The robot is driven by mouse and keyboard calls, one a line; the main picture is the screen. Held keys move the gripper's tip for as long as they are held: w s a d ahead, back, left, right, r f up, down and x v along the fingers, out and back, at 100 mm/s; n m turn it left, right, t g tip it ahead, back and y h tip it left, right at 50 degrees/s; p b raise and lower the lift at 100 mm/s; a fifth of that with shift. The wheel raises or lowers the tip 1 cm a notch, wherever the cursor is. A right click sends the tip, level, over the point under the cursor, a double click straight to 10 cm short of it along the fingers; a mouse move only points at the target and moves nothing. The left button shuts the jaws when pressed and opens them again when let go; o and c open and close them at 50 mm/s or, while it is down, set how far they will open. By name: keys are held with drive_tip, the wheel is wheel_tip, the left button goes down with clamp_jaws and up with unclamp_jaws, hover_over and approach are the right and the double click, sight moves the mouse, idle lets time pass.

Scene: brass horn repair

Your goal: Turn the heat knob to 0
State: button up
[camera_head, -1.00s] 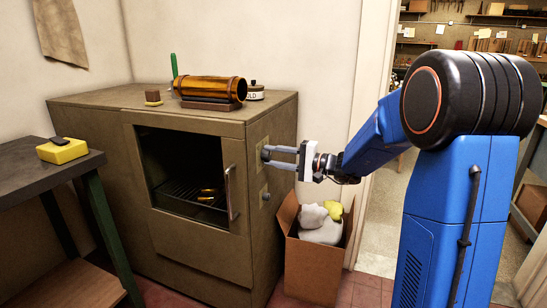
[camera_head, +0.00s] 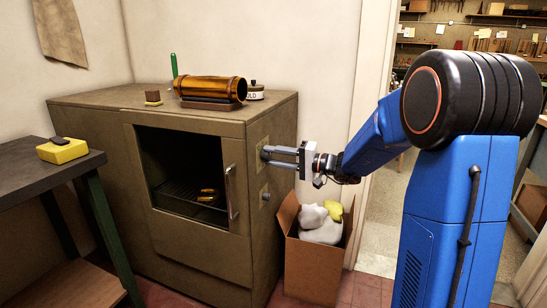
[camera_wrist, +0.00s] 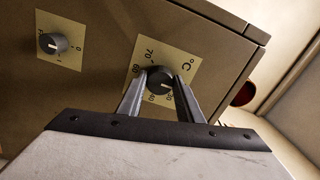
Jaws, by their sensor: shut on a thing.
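The heat knob (camera_wrist: 160,79) is a dark round knob on a cream plate marked °C, with numbers around it, on the side of the brown oven (camera_head: 190,248). My gripper (camera_head: 267,154) reaches it from the right. In the wrist view its two fingers lie on either side of the knob, shut on it. The knob's pale mark points roughly toward the low-numbered edge, near my gripper; the exact reading is too small to tell.
A second knob (camera_wrist: 53,43), on a plate marked 0 and 1, sits beside the heat knob; it is lower on the oven side in the head view (camera_head: 265,195). A cardboard box (camera_head: 313,265) stands close below my gripper. A brass tube (camera_head: 210,88) lies on the oven top.

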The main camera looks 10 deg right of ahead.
drive_tip(key=o, duration=1)
drive_tip(key=shift+o, duration=0.2)
drive_tip(key=v, duration=1.7)
drive_tip(key=shift+s+d, duration=0.15)
drive_tip(key=s+a+f+n+g+h, duration=0.2)
drive_tip(key=s+a+f+g, duration=0.15)
drive_tip(key=s+a, duration=0.45)
drive_tip(key=s+a+f+n+g+h, duration=0.1)
drive_tip(key=s+a+f+g+h, duration=0.25)
drive_tip(key=s+a, duration=0.45)
drive_tip(key=s+d+f+n+h, duration=0.1)
drive_tip(key=s+d+h, duration=0.3)
drive_tip(key=s, duration=0.4)
drive_tip(key=s+d+f+t+h, duration=0.1)
drive_tip(key=s+d+f+h, duration=0.1)
drive_tip(key=s+d+h, duration=0.3)
drive_tip(key=s, duration=0.4)
drive_tip(key=shift+f+n, duration=0.35)
drive_tip(key=shift+n, duration=0.05)
